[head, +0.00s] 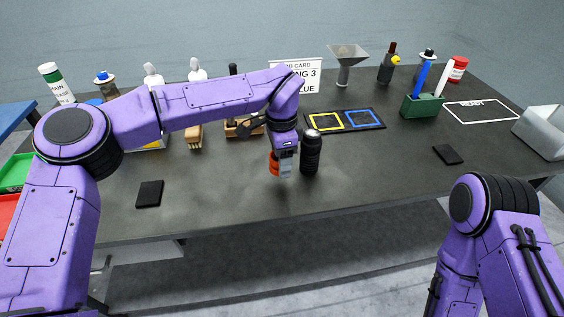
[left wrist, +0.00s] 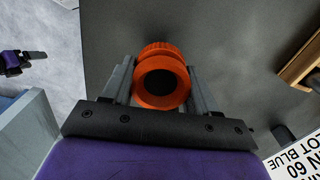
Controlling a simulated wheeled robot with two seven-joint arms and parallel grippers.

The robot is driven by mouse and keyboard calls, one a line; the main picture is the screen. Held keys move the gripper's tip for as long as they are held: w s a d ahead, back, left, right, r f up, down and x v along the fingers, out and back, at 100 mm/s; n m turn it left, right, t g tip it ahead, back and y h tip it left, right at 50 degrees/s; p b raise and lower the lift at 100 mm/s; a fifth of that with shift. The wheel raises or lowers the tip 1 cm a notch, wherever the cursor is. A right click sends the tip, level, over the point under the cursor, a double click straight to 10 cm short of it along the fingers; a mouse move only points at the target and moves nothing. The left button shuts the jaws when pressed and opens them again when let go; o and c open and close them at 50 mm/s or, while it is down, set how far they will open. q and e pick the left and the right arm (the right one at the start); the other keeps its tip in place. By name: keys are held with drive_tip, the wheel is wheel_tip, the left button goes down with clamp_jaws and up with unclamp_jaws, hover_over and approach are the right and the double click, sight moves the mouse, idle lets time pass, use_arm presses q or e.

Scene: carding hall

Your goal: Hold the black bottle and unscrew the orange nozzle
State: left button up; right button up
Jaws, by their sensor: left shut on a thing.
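The orange nozzle (left wrist: 162,76) is between the two fingers of my left gripper (left wrist: 160,92), which is shut on it. Its round dark opening faces the left wrist camera. In the head view the nozzle (head: 274,162) shows beside the fingers of my left gripper (head: 284,170), low over the table. The black bottle (head: 310,154) stands upright just right of this gripper, with a greyish rounded top and no orange on it. I cannot tell whether gripper and bottle touch. My right gripper (left wrist: 28,62) seems to show small at the left wrist view's left edge; its jaws are unclear.
The dark table (head: 230,190) has free room in front. Behind are a tray with yellow and blue frames (head: 344,121), a green holder (head: 421,106), a funnel (head: 347,62) and a sign (head: 303,75). Dark pads (head: 150,194) (head: 448,154) lie left and right.

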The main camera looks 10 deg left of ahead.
use_arm(q)
drive_tip(key=shift+w+f, duration=0.2)
drive_tip(key=shift+f, duration=0.05)
drive_tip(key=f, duration=0.3)
drive_tip(key=shift+w+f+p, duration=0.25)
drive_tip(key=shift+f+p, duration=0.1)
drive_tip(key=shift+p, duration=0.05)
drive_tip(key=shift+a, duration=0.1)
drive_tip(key=shift+f, duration=0.1)
drive_tip(key=shift+f+b, duration=0.15)
drive_tip(key=shift+b, duration=0.15)
drive_tip(key=o, duration=1.2)
